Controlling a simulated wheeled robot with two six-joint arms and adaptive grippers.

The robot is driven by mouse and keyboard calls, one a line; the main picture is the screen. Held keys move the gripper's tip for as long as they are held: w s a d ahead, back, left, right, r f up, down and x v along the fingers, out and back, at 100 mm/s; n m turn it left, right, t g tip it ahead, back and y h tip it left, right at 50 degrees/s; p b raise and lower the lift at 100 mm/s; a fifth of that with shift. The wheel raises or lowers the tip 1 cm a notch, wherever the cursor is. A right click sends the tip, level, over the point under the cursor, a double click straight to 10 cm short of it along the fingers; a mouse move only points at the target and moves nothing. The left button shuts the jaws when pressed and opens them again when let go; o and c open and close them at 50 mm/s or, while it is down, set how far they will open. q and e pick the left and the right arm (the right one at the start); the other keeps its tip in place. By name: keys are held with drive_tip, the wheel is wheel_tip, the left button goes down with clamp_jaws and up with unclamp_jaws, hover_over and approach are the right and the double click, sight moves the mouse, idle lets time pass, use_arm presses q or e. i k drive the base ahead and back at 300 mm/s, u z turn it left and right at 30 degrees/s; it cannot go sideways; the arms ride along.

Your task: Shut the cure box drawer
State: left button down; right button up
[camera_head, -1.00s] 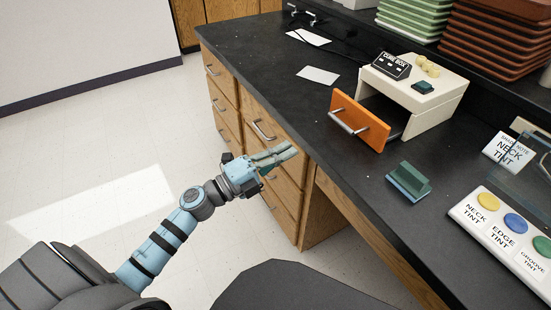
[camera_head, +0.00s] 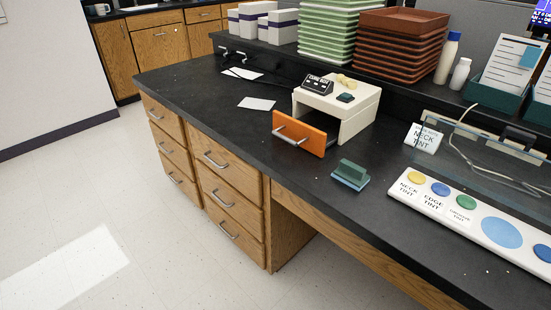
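The cure box (camera_head: 357,108) is a cream box on the black bench, with a dark "CURE BOX" label panel (camera_head: 317,84) on top. Its drawer has an orange front (camera_head: 299,134) with a silver bar handle (camera_head: 288,136). The drawer front stands out from the box, toward the bench's front edge, so the drawer is open. The inside of the drawer is mostly hidden behind its front. Neither of my grippers shows in the head view.
A green block on a base (camera_head: 350,174) sits right of the drawer. White papers (camera_head: 257,103) lie left. Green trays (camera_head: 325,35) and brown trays (camera_head: 400,45) are stacked behind. Bench before the drawer is clear.

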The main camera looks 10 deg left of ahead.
sight(315, 132)
drive_tip(key=u, duration=0.35)
drive_tip(key=k, duration=0.15)
drive_tip(key=z, duration=1.15)
drive_tip(key=i, duration=0.55)
drive_tip(key=u, duration=0.35)
